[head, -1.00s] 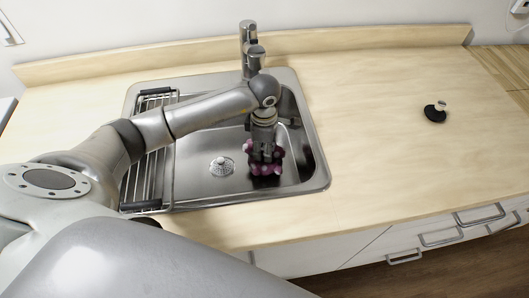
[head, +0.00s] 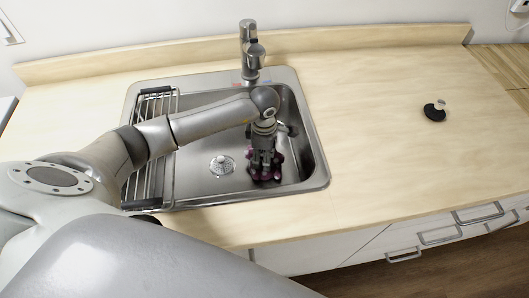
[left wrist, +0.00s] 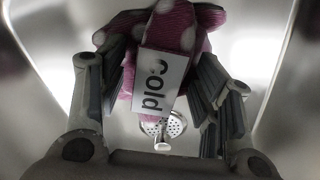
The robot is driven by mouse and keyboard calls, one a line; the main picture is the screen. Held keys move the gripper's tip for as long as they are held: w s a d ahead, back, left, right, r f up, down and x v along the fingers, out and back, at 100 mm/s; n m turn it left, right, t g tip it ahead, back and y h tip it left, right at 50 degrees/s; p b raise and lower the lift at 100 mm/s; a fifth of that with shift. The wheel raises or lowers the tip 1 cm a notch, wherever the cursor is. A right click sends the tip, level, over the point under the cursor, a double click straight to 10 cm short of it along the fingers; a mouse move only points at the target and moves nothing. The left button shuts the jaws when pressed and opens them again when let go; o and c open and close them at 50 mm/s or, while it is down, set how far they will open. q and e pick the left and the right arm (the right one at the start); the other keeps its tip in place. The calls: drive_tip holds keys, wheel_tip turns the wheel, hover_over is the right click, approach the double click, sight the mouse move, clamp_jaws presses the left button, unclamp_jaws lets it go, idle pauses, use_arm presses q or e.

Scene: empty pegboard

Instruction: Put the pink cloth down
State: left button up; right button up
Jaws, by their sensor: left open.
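The pink cloth (head: 256,176), dark pink with pale dots, is low in the right part of the steel sink (head: 199,183), beneath my left gripper (head: 265,175). In the left wrist view the cloth (left wrist: 176,22) is bunched between the two fingers of my left gripper (left wrist: 165,90), which are open around it. A white label (left wrist: 160,82) reading "cold" shows on the cloth. The gripper hides part of the cloth in the head view, and I cannot tell whether the fingers still touch it. My right gripper is not in view.
A wire rack (head: 154,150) covers the sink's left side. The tap (head: 251,52) stands behind the sink. The drain (head: 222,165) is left of the cloth. A small black-based object (head: 434,112) stands on the otherwise clear right counter (head: 385,150).

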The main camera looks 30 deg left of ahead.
use_arm(q)
drive_tip(key=shift+r, duration=0.55)
wheel_tip(320, 180, up, 11)
drive_tip(key=b, duration=0.2)
drive_tip(key=shift+s+r, duration=0.15)
drive_tip(key=shift+s, duration=0.05)
